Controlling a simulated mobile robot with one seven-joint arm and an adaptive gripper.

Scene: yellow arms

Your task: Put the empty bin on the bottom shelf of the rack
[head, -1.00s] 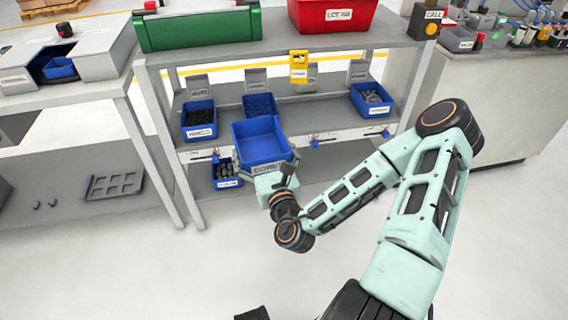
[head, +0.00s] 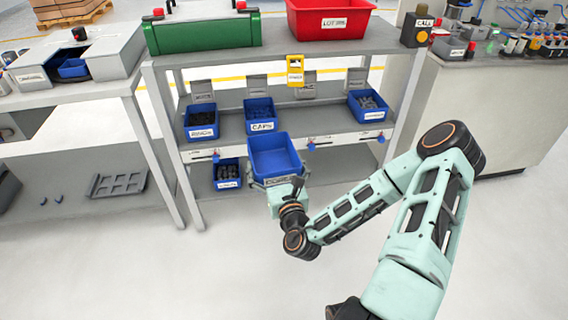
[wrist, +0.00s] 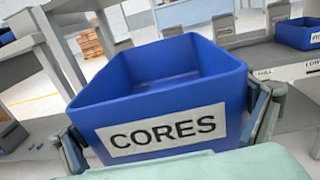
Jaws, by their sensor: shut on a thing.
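The empty blue bin (head: 274,152) is held in front of the rack (head: 172,150), near the level of its bottom shelf (head: 330,170). In the wrist view the bin (wrist: 165,75) has a "CORES" label, and its visible inside is bare. My gripper (head: 284,188) is shut on the bin; its fingers (wrist: 168,135) press the left and right sides in the wrist view. The bin hides part of the bottom shelf behind it.
A blue bin of dark parts (head: 228,173) stands on the bottom shelf, left of the held bin. Filled blue bins, including the "CAPS" bin (head: 260,114), stand on the middle shelf. The bottom shelf to the right looks free.

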